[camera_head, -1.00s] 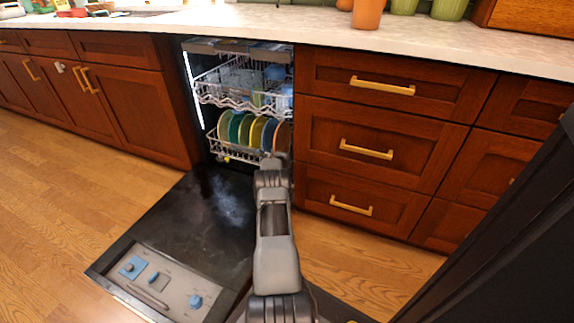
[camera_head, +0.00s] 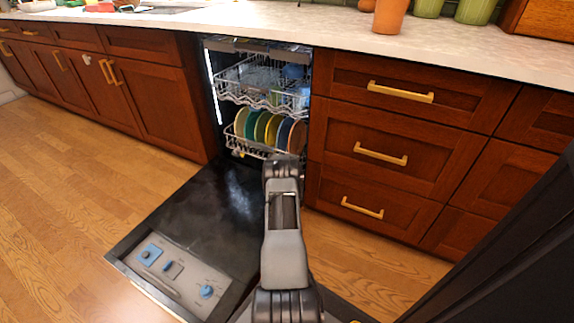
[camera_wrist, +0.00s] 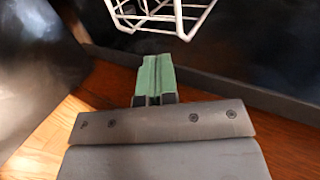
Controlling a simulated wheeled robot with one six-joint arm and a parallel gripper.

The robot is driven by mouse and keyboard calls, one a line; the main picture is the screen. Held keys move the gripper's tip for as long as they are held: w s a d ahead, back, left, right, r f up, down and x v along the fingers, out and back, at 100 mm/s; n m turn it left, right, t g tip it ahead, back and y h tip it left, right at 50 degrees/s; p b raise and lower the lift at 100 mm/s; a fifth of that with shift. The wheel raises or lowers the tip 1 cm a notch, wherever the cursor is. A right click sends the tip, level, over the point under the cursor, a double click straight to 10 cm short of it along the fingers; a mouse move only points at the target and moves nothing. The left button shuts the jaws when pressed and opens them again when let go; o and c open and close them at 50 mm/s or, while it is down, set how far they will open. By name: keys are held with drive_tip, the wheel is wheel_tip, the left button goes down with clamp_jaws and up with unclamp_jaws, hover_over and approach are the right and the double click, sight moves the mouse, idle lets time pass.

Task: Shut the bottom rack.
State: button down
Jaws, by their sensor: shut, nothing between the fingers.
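The bottom rack (camera_head: 238,146) is a white wire rack holding a row of upright coloured plates, low in the open dishwasher in the head view. It sits mostly within the opening. In the wrist view a corner of its white wire frame (camera_wrist: 182,17) shows at the top. My gripper (camera_wrist: 155,68) is shut and empty, its green fingertips close below and in front of that wire corner. I cannot tell whether they touch it. In the head view my arm hides the gripper and the rack's right front.
The dishwasher door (camera_head: 195,220) lies folded down, with its control panel (camera_head: 172,272) at the near end. The upper rack (camera_head: 262,82) is above, loaded with dishes. Wooden drawers (camera_head: 385,155) with gold handles stand close on the right. The wooden floor (camera_head: 75,170) is clear on the left.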

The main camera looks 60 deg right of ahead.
drive_tip(key=p+v, duration=0.4)
drive_tip(key=v, duration=0.6)
drive_tip(key=shift+s, duration=0.2)
drive_tip(key=w+a+r+m+y+p, duration=0.1)
drive_tip(key=a+r+m+p, duration=0.55)
drive_tip(key=r, duration=0.65)
drive_tip(key=w+a+r+m+p, duration=0.1)
drive_tip(key=a+r+m+p, duration=0.5)
drive_tip(key=r, duration=0.8)
drive_tip(key=w+a+r+m+y+p, duration=0.1)
drive_tip(key=a+r+m+p, duration=0.55)
drive_tip(key=r, duration=0.65)
drive_tip(key=s+a+r+m+y+p, duration=0.3)
drive_tip(key=a+r, duration=0.5)
drive_tip(key=a, duration=0.3)
drive_tip(key=s+a+r+m+t+y+p, duration=0.1)
drive_tip(key=s+a+r+m+y+p, duration=0.2)
drive_tip(key=s+a+r+m+p, duration=0.3)
drive_tip(key=s+a+r+m+t+y+p, duration=0.1)
drive_tip(key=s+a+r+m+y+p, duration=0.3)
drive_tip(key=a, duration=1.2)
wheel_tip(320, 180, up, 6)
drive_tip(key=s+m+p, duration=0.1)
drive_tip(key=m+p, duration=0.2)
drive_tip(key=m, duration=0.2)
drive_tip(key=shift+s+a+m, duration=0.25)
drive_tip(key=shift+a+m, duration=0.05)
drive_tip(key=shift+d, duration=0.1)
